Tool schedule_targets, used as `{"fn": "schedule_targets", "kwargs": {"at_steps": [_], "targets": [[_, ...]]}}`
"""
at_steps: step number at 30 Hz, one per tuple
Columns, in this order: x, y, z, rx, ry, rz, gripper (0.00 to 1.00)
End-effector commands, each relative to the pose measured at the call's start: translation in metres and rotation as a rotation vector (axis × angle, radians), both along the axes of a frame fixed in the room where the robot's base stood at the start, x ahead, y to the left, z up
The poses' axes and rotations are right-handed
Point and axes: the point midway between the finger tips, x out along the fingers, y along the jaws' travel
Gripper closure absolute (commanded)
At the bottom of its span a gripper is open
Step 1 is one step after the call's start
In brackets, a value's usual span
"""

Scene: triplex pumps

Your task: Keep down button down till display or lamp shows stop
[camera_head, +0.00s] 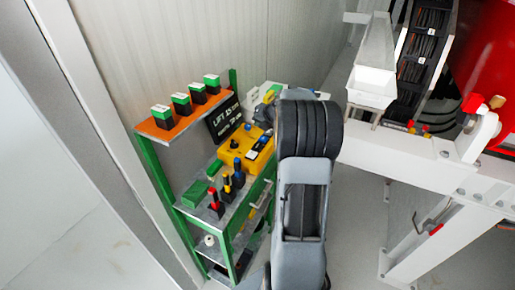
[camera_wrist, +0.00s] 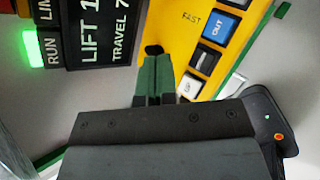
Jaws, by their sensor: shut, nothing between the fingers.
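The yellow control box (camera_head: 240,150) stands on the green shelf rack; it also shows in the wrist view (camera_wrist: 180,30). In the wrist view its right side carries a row of buttons: a blue button (camera_wrist: 217,27) marked OUT, a black button (camera_wrist: 205,60) and a white button (camera_wrist: 190,87) with an unclear label. I cannot tell which is the down button. The black display (camera_wrist: 95,30) shows LIFT 1 and TRAVEL 7, partly cut off. A green lamp (camera_wrist: 33,48) glows beside RUN. My gripper (camera_wrist: 156,62) is shut and empty, its fingertips over the box beside a dark knob (camera_wrist: 153,50); contact is unclear.
The orange top shelf (camera_head: 185,127) holds several green-and-black blocks. Red, yellow and blue-tipped items (camera_head: 227,190) stand on the shelf below. A white frame (camera_head: 420,160) and a red machine (camera_head: 490,50) are on the right. The wall is close behind the rack.

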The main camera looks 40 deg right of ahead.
Motion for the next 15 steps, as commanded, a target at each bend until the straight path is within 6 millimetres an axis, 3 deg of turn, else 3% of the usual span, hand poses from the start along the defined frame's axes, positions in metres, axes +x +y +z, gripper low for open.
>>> {"fn": "schedule_targets", "kwargs": {"at_steps": [15], "targets": [[0.000,0.000,-0.058,-0.001,0.000,0.001,1.00]]}}
